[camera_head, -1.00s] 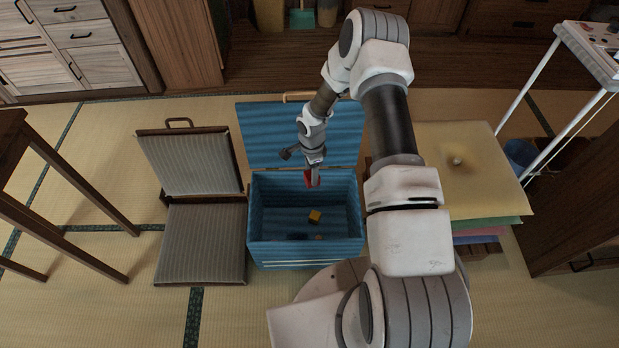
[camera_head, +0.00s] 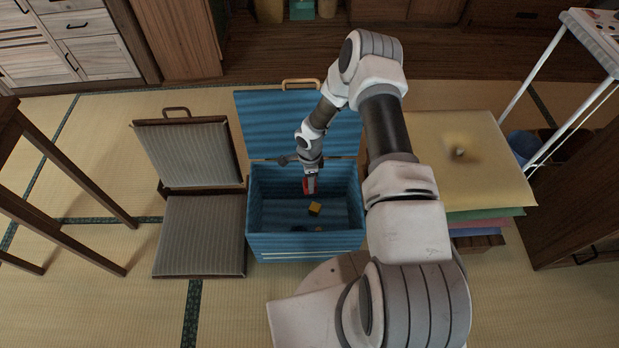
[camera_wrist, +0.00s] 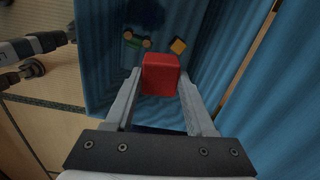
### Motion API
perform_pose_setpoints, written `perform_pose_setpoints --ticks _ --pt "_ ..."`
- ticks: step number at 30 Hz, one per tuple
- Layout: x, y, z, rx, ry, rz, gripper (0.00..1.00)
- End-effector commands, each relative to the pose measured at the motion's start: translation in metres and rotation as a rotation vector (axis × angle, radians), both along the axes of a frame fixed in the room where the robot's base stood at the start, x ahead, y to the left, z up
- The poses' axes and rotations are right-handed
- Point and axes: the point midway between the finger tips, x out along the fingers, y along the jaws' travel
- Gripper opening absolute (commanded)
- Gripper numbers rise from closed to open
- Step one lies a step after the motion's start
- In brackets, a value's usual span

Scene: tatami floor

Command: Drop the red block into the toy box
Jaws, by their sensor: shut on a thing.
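The blue toy box (camera_head: 305,246) stands open on the floor, its lid (camera_head: 298,125) raised at the back. My gripper (camera_head: 310,188) points down over the back part of the box opening, shut on the red block (camera_head: 306,184). In the wrist view the red block (camera_wrist: 160,74) sits between the two fingers of my gripper (camera_wrist: 160,90), with the box interior beyond it. A yellow block (camera_head: 315,208) lies inside the box and also shows in the wrist view (camera_wrist: 178,46). A small green toy with wheels (camera_wrist: 136,40) lies beside it.
A legless floor chair (camera_head: 200,235) stands just left of the box. A stack of cushions with a yellow top (camera_head: 470,180) stands to the right. A wooden table (camera_head: 60,175) is at the far left and a white-legged stand (camera_head: 535,70) at the right.

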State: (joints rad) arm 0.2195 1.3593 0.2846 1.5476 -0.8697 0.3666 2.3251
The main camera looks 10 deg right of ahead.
Motion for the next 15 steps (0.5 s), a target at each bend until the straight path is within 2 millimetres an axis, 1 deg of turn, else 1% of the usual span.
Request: perform_pose_setpoints --ticks 9,10,14,15 --pt "0.0002 -0.0001 -0.0021 0.0 0.0 0.001 0.01" --pt "0.0002 -0.0001 -0.0021 0.0 0.0 0.001 0.59" --pt "0.0001 0.0 -0.0021 0.0 0.0 0.001 0.82" --pt "0.0 0.0 -0.0022 0.0 0.0 0.001 0.89"
